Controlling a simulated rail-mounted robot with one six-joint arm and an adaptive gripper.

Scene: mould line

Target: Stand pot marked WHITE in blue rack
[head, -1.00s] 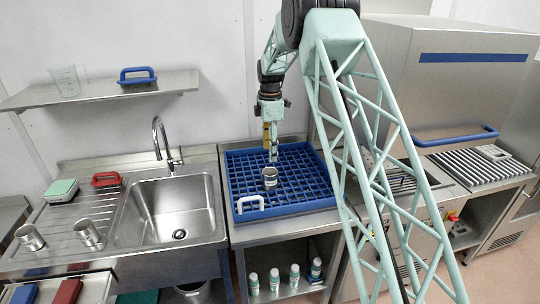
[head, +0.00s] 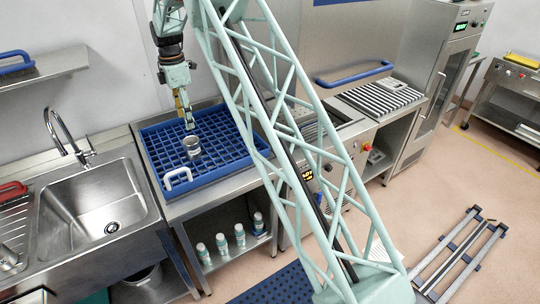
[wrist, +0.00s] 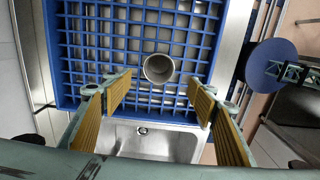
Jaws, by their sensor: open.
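A grey metal pot (head: 192,146) stands upright in the blue rack (head: 226,168), its open mouth up. I cannot read any marking on it. My gripper (head: 187,120) hangs just above and behind the pot in the head view, with its yellow-padded fingers pointing down. In the wrist view my gripper (wrist: 157,88) is open and empty. Its fingers are spread wide, and the pot (wrist: 158,68) shows between and beyond them, apart from both. The rack's blue grid (wrist: 100,60) fills the upper wrist view.
The sink (head: 95,205) is left of the rack. Another metal pot (head: 6,258) is cut off at the left edge on the drainboard. Several bottles (head: 222,244) stand on the shelf below. The machine's blue bar (head: 355,73) is at right.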

